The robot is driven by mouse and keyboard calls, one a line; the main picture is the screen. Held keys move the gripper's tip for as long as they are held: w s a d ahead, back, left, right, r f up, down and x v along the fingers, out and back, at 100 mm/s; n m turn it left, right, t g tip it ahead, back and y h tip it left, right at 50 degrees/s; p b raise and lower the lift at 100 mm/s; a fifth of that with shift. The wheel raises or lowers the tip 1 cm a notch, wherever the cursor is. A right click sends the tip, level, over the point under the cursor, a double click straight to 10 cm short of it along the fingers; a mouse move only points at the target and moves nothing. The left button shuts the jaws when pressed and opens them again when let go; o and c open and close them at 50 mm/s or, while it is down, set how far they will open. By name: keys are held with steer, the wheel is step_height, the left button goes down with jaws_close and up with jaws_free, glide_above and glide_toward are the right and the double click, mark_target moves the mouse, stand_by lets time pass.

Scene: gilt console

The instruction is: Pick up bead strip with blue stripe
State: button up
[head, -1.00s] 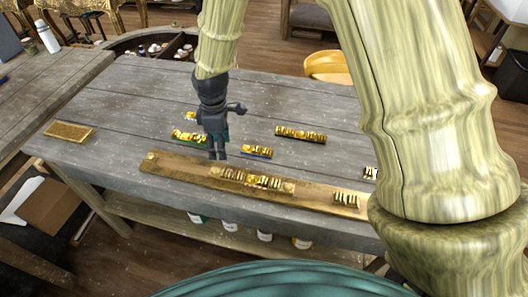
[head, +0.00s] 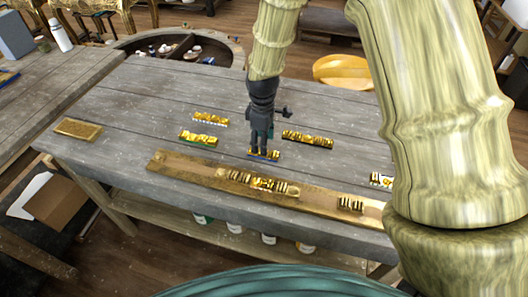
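The bead strip with a blue stripe (head: 274,156) is a short gold piece with a blue lower edge, lying on the grey plank table behind the long wooden board. My gripper (head: 260,151) is dark and points straight down at this strip, its fingertips at the strip and hiding part of it. Two fingers show side by side, but I cannot tell whether they touch the strip or have closed on it. The strip appears to rest on the table.
A green-edged gold strip (head: 198,139) and a white-edged one (head: 211,119) lie to the left. A longer dark-edged strip (head: 307,139) lies close right. The wooden board (head: 205,172) with gold pieces is in front. A gold plaque (head: 78,129) lies far left.

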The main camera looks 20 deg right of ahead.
mark_target(272, 156)
steer(key=shift+w+f+p, duration=0.15)
steer(key=shift+f+p, duration=0.45)
steer(key=shift+f, duration=0.2)
steer(key=shift+w+f+p, duration=0.1)
steer(key=shift+f+p, duration=0.5)
steer(key=shift+f, duration=0.2)
steer(key=shift+f+p, duration=0.3)
steer(key=shift+f, duration=0.75)
steer(key=c, duration=1.1)
steer(key=shift+r, duration=0.15)
